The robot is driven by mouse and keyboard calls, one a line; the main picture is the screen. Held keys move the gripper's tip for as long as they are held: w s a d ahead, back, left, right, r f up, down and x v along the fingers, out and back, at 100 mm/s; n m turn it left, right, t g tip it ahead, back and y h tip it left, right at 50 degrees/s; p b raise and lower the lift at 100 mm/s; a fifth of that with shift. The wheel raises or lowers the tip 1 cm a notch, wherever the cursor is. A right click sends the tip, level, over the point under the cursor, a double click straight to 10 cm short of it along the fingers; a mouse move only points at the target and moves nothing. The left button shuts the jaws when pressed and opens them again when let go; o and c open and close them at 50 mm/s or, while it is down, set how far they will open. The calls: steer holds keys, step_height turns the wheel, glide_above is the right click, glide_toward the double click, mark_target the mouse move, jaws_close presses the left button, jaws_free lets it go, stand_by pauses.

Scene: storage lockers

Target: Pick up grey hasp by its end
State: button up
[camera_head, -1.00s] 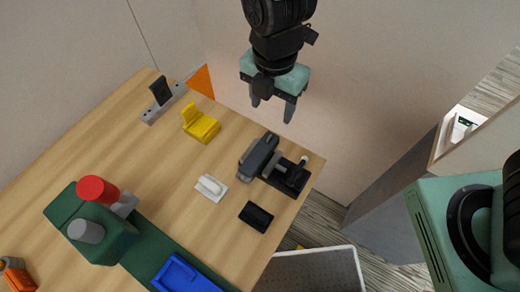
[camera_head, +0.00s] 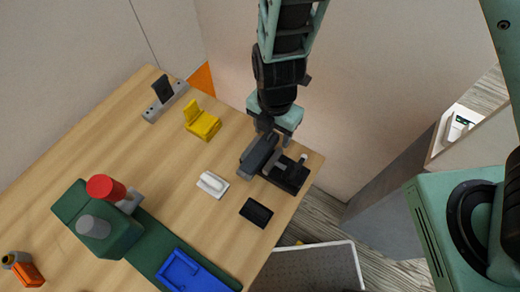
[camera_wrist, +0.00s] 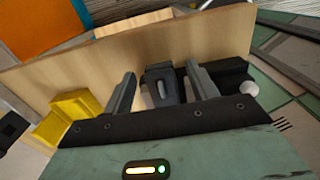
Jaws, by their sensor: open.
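The grey hasp (camera_head: 258,156), a dark grey piece, lies near the right end of the wooden table. Its slotted end (camera_wrist: 160,86) shows between my fingers in the wrist view. My gripper (camera_head: 269,136) is open just above the hasp's far end and partly covers it. In the wrist view, my gripper (camera_wrist: 162,74) has one finger on each side of the hasp, with gaps visible. I cannot tell how deep the fingers reach around it.
A black block (camera_head: 288,175) with a pale knob (camera_head: 303,158) is right beside the hasp. A yellow hinged piece (camera_head: 203,122), white piece (camera_head: 212,184) and black piece (camera_head: 256,212) lie nearby. A green stand (camera_head: 95,228) is at left. The table's right edge is close.

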steer(key=shift+c, duration=0.4)
steer(key=c, duration=0.9)
steer(key=shift+r, duration=0.1)
